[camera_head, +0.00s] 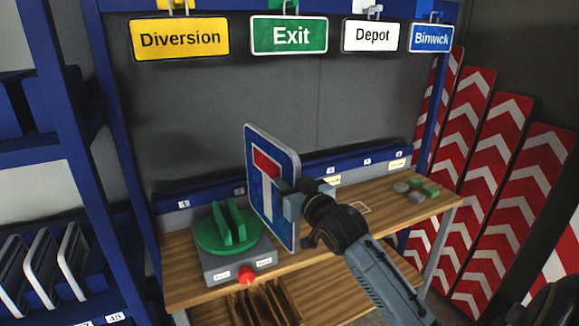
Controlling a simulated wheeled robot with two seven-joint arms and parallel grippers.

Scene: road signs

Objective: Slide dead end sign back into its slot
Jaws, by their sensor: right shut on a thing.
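The dead end sign (262,205) is a blue square plate with a white T stem and a red bar. It stands upright, seen at an angle, above the wooden bench. My right gripper (287,199) is shut on its right edge. Its lower edge is close to the bench's front, and I cannot tell whether it touches anything. At the left a slotted rack (42,268) holds several plates on edge, with number labels on its front rail. I cannot tell which slot belongs to the sign. My left gripper does not show.
A grey box with a green slotted turntable (228,230) and red button (246,274) stands on the bench (335,222), just left of the sign. Small grey and green blocks (416,190) lie at the right. Signs hang above. Red-white chevron boards (490,140) lean at right.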

